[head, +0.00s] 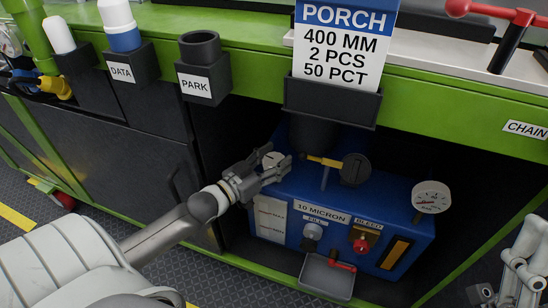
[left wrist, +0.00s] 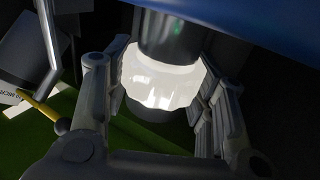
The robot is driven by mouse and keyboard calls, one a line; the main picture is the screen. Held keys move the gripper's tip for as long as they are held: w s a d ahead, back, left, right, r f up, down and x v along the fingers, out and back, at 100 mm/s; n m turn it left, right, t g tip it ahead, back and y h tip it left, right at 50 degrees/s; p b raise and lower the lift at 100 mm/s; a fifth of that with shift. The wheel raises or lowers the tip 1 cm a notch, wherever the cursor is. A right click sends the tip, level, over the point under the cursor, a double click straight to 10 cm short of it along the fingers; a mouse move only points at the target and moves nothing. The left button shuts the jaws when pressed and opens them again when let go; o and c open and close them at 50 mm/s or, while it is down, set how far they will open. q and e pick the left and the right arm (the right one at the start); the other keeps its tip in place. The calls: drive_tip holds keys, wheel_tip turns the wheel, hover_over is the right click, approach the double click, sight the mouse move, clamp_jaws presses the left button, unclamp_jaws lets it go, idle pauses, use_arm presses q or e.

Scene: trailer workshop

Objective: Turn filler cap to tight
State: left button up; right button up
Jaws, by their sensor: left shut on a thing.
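The filler cap (head: 272,159) is a small pale round cap at the upper left of the blue unit (head: 300,195). My left gripper (head: 274,172) reaches in from the left and is shut on it. In the left wrist view the cap (left wrist: 160,82) is white with a ribbed rim, between the two fingers of my left gripper (left wrist: 160,95). A dark neck stands in line with the cap there. The marks for its tightness cannot be read. My right gripper (head: 508,275) shows only partly at the lower right, away from the unit.
The unit sits in a recess under a green bench edge (head: 450,130). Beside the cap are a yellow lever (head: 322,161) and a dark round cap (head: 355,169). A gauge (head: 431,197), a red bleed knob (head: 361,246) and a grey tray (head: 326,282) are further right and below.

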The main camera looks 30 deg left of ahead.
sight(266, 165)
use_arm(q)
drive_tip(key=shift+r+h, duration=0.1)
drive_tip(key=shift+h, duration=0.2)
drive_tip(key=o, duration=1)
drive_tip(key=shift+o, duration=0.2)
drive_tip(key=shift+v, duration=3.7)
